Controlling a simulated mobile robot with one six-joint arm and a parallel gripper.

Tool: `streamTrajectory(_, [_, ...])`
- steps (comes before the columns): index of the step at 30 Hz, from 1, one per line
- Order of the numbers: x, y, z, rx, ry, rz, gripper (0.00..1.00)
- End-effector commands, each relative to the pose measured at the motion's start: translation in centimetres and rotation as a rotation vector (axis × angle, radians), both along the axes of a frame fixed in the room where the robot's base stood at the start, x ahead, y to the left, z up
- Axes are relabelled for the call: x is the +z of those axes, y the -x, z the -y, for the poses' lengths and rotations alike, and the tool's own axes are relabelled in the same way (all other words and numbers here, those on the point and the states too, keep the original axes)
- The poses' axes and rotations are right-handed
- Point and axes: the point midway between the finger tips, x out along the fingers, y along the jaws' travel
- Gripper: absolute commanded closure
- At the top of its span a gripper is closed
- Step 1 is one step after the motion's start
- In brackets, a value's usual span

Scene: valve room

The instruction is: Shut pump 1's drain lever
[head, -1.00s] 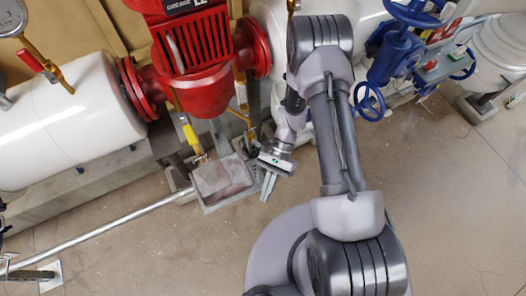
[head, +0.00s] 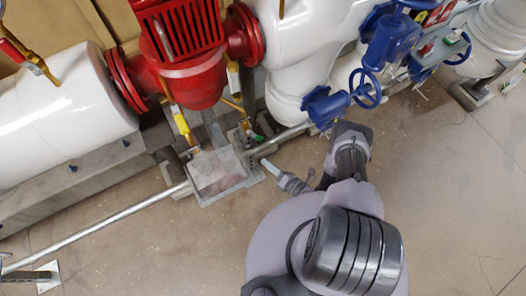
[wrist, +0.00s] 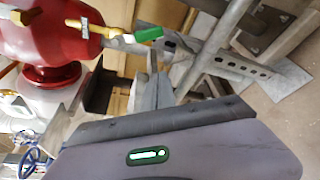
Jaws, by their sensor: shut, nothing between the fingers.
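A green-tipped lever (wrist: 148,35) sits on a yellow valve fitting (wrist: 85,27) below the red pump body (wrist: 45,40) in the wrist view. In the head view its green tip (head: 259,138) shows at the low end of a yellow pipe (head: 235,105) under the red pump (head: 185,50). My gripper (head: 268,165) is shut and empty, low beside the drain tray. In the wrist view its fingers (wrist: 153,70) point up toward the green tip, seemingly apart from it. I see no label naming this lever as the drain lever.
A yellow-handled lever (head: 182,122) hangs left of the green one. A metal drain tray (head: 215,172) with a pipe (head: 110,225) lies below. Blue handwheels (head: 365,88) stand right of a white pipe (head: 300,85). Open floor is in front.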

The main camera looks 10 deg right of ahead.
Motion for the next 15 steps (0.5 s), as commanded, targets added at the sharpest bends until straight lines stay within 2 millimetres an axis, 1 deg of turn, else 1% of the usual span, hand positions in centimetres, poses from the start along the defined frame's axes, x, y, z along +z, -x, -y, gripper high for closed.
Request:
streamTrajectory(4, [-0.9, -2.3, -1.7, 0.008, 0.002, 0.002, 1.0])
streamTrajectory(13, [-2.0, -7.7, -5.1, 0.008, 0.002, 0.004, 1.0])
streamTrajectory(15, [-1.1, -8.1, -3.7, -0.003, 0.0, 0.003, 1.0])
